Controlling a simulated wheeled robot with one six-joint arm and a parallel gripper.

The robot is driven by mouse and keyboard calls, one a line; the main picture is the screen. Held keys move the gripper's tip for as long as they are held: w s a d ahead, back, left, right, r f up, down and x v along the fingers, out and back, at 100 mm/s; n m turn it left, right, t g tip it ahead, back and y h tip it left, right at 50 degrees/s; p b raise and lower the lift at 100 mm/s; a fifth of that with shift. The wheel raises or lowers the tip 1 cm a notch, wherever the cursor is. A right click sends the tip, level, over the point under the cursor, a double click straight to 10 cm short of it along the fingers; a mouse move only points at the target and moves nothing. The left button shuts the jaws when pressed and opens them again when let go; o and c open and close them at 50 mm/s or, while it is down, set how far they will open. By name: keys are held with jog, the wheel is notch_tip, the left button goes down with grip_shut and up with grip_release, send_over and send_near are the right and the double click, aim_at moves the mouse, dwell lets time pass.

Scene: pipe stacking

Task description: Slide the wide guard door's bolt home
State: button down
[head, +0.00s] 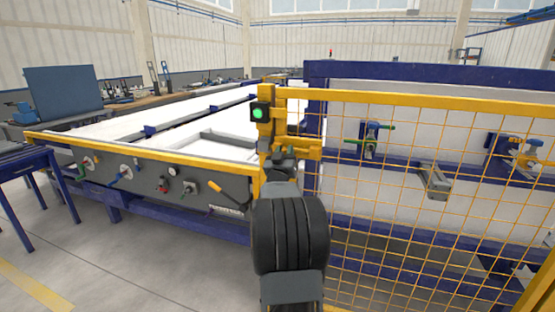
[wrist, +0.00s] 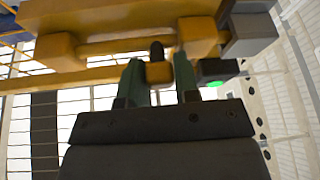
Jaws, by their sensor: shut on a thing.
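The wide guard door (head: 430,200) is yellow mesh in a yellow frame on the right of the head view. Its left edge stands close by a yellow post (head: 266,97) with a lit green lamp (head: 258,113). In the wrist view the bolt (wrist: 110,46) is a yellow rod running across between yellow blocks, with a stubby handle. My gripper (wrist: 158,72) has its two grey-green fingers on either side of that handle and is shut on it. In the head view my gripper (head: 284,157) is mostly hidden behind my wrist.
A long grey machine bench (head: 150,180) with knobs and a yellow edge runs left of the post. Behind the mesh are blue rails and a fixture (head: 370,138). A blue table (head: 30,165) stands at far left. The floor (head: 120,260) at front left is clear.

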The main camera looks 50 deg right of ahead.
jog(key=shift+w+a+r, duration=0.1)
jog(key=shift+w, duration=0.05)
jog(key=c, duration=0.9)
grip_release()
jog(key=shift+w, duration=0.2)
jog(key=shift+o, duration=0.2)
jog(key=shift+s, duration=0.1)
jog(key=shift+s+a+f, duration=0.15)
jog(key=shift+a+f, duration=0.1)
jog(key=shift+a, duration=0.05)
jog(key=b+v, duration=0.1)
jog(key=v, duration=1.2)
jog(key=shift+f, duration=0.1)
